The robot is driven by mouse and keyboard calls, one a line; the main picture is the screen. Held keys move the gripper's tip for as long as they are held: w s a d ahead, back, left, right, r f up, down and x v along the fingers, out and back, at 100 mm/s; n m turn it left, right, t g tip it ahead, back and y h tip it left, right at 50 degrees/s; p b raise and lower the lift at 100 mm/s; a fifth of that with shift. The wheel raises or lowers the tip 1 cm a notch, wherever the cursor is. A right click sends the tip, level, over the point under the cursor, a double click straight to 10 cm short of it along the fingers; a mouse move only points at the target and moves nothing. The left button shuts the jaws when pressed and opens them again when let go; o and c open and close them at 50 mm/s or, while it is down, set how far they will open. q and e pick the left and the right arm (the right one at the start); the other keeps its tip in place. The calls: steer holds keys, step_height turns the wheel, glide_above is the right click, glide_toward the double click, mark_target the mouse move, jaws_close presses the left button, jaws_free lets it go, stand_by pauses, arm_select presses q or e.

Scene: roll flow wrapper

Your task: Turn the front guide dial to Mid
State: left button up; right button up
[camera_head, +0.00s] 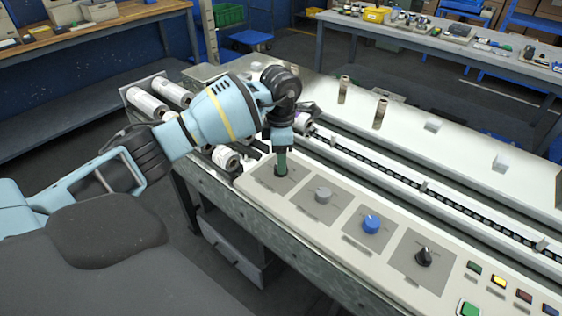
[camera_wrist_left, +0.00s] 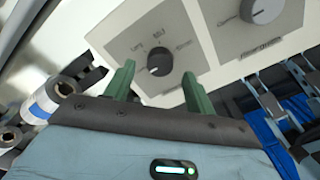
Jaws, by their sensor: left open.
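The dark dial I take for the front guide dial shows in the left wrist view (camera_wrist_left: 160,62), with small labels on its grey plate; its pointer's exact setting is hard to read. My left gripper (camera_head: 281,163) is over the leftmost plate of the control panel (camera_head: 345,245) in the head view. Its green fingers also show in the wrist view (camera_wrist_left: 158,70), open, on either side of the dial; I cannot tell whether they touch it. In the head view the fingers mostly hide this dial. My right gripper is not in view.
A grey dial (camera_head: 323,195), a blue dial (camera_head: 371,224) and a black dial (camera_head: 424,256) follow to the right on the panel. Coloured buttons (camera_head: 498,281) sit at its right end. A long conveyor (camera_head: 400,180) runs behind.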

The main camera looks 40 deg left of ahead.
arm_select(q)
steer(key=shift+f, duration=1.25)
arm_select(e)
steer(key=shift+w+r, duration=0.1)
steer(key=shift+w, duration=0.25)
arm_select(q)
steer(key=shift+c, duration=0.4)
steer(key=c, duration=0.9)
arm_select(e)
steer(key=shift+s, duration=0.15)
